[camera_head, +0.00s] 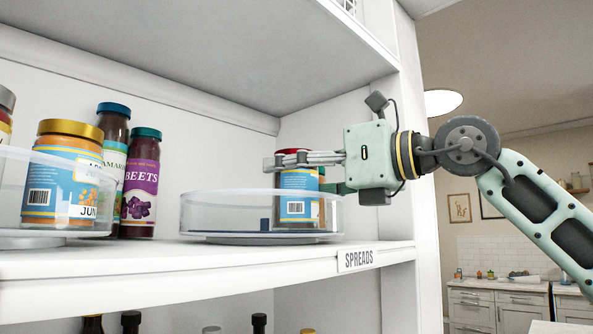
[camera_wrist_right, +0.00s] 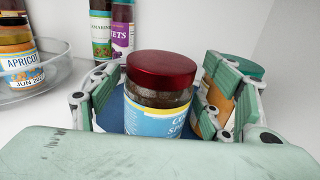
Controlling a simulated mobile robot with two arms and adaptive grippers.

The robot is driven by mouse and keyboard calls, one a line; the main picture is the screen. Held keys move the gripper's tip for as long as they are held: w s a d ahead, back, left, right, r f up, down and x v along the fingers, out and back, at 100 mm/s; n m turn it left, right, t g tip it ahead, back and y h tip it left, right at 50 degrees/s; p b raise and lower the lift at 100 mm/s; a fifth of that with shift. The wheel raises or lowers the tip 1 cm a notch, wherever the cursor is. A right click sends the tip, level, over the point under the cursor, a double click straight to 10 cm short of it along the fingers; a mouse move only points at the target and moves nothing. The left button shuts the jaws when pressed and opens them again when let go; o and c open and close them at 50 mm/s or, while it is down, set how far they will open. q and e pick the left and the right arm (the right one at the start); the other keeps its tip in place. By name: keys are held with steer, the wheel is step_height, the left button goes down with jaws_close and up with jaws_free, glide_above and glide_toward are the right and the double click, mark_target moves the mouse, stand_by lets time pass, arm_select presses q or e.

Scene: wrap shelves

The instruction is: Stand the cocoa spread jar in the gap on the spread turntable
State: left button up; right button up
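The cocoa spread jar (camera_head: 298,194) has a dark red lid and a blue label. It stands upright inside the clear-walled spread turntable (camera_head: 215,217), toward its right side. In the right wrist view the jar (camera_wrist_right: 160,100) is between the fingers of my right gripper (camera_wrist_right: 158,88). The fingers look spread, with a visible gap on the jar's left side. In the head view my right gripper (camera_head: 285,160) reaches in from the right at lid height and hides part of the jar. A teal-lidded jar (camera_wrist_right: 247,70) stands close by, partly behind the right finger. My left gripper is not in view.
A second clear turntable (camera_head: 60,236) at left holds a gold-lidded apricot jar (camera_head: 62,180). The shelf's right wall (camera_head: 400,120) is near my arm. The turntable's left part looks clear.

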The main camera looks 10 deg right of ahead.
steer(key=shift+r, duration=0.1)
steer(key=shift+r, duration=0.1)
steer(key=b+v, duration=0.3)
steer(key=v, duration=0.9)
stand_by(0.4)
